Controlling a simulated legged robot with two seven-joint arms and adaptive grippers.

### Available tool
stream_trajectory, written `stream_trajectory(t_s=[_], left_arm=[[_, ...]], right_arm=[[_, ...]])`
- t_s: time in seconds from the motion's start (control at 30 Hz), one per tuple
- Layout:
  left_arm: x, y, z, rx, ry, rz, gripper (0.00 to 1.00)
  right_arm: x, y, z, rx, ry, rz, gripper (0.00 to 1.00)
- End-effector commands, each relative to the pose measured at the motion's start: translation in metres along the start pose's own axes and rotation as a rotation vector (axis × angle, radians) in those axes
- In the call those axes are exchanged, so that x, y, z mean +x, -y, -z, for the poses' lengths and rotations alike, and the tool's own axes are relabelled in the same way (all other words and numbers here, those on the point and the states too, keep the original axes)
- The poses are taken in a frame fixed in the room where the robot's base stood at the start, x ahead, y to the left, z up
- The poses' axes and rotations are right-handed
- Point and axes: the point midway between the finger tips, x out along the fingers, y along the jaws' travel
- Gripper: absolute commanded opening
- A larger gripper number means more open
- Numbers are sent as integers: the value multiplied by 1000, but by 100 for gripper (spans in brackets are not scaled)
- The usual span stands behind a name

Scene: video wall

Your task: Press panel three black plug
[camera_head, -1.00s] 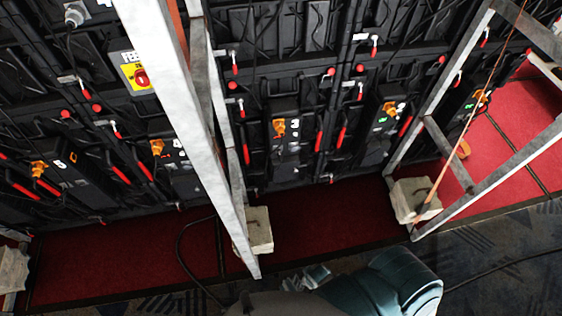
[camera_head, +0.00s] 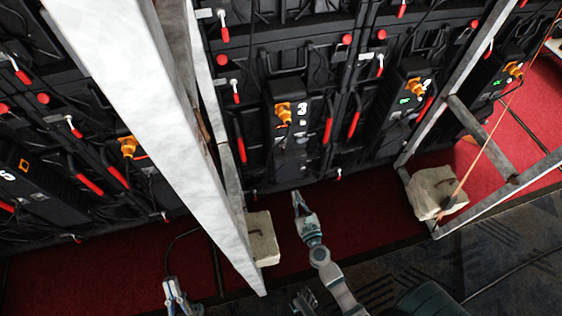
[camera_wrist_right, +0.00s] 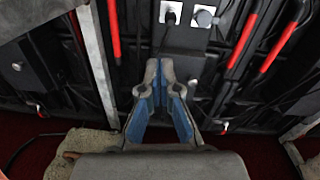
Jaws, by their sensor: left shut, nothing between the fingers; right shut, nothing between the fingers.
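Panel three (camera_head: 291,128) is the black box marked "3" with an orange plug (camera_head: 284,111), behind the leaning frame's right side. In the right wrist view, a black plug (camera_wrist_right: 171,17) sits in a pale square socket beside a second socket with a round grey face (camera_wrist_right: 204,17). My right gripper (camera_head: 299,203) is shut and empty, in front of and below panel three. In the wrist view its blue-padded fingers (camera_wrist_right: 160,65) point up toward the sockets, below the black plug and apart from it. My left gripper (camera_head: 172,284) is shut and empty, low, left of the metal frame.
A pale metal frame (camera_head: 135,95) slants down left of panel three, with a stone block (camera_head: 262,238) at its foot. Another frame (camera_head: 468,120) and block (camera_head: 433,190) stand to the right.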

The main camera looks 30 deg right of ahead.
Motion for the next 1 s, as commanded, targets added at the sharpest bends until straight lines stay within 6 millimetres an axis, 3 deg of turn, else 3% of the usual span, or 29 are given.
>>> stream_trajectory(t_s=[0.2, 0.57, 0.77, 1.0], left_arm=[[1, 0, 22, -5, -82, 0, 0], [2, 0, 20, -3, -63, 0, 0], [4, 1, 10, 3, 12, 1, 0], [4, 2, 2, 6, 59, 2, 0]], right_arm=[[3, 11, -2, 133, 11, 52, 0], [11, 11, -3, 127, 13, 50, 0], [44, 13, -4, 127, 14, 49, 0], [96, 15, -3, 126, 12, 48, 0]])
